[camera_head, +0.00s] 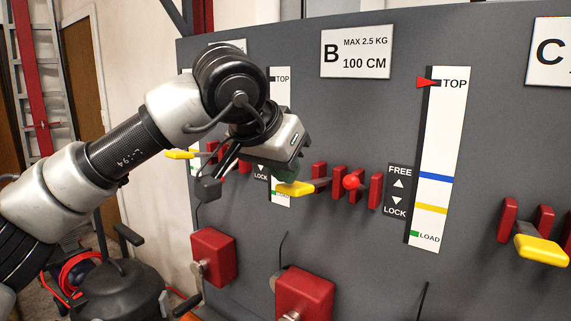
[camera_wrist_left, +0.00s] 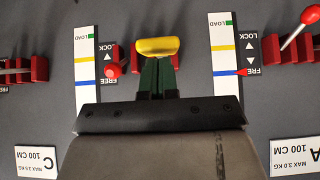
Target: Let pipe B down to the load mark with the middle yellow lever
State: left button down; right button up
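The middle yellow lever (camera_head: 293,188) sticks out from pipe B's red brackets; its yellow handle (camera_wrist_left: 157,48) also shows in the left wrist view. My left gripper (camera_head: 285,171) is just above this handle in the head view. Its dark green fingers (camera_wrist_left: 157,78) are together, with their tips at the handle's edge; I cannot tell whether they touch it. Pipe B's scale (camera_head: 441,140) carries a red pointer (camera_head: 428,83) at TOP. The green load mark (camera_head: 414,234) is at the scale's bottom. My right gripper is not in view.
A red ball-knob lever (camera_head: 352,182) stands right of the yellow lever, beside the FREE/LOCK plate (camera_head: 398,191). Other yellow levers flank it at far left (camera_head: 181,154) and right (camera_head: 541,250). Red crank boxes (camera_head: 304,295) jut out below.

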aim_at(286, 195)
pick_arm(q)
jog(key=shift+f+b, duration=1.6)
jog(key=shift+f, duration=1)
jog(key=shift+r, duration=0.1)
dwell(4.3)
notch_tip(286, 195, up, 7)
jog(key=p, duration=0.6)
jog(key=shift+r+p, duration=0.15)
jog(key=shift+p, duration=0.2)
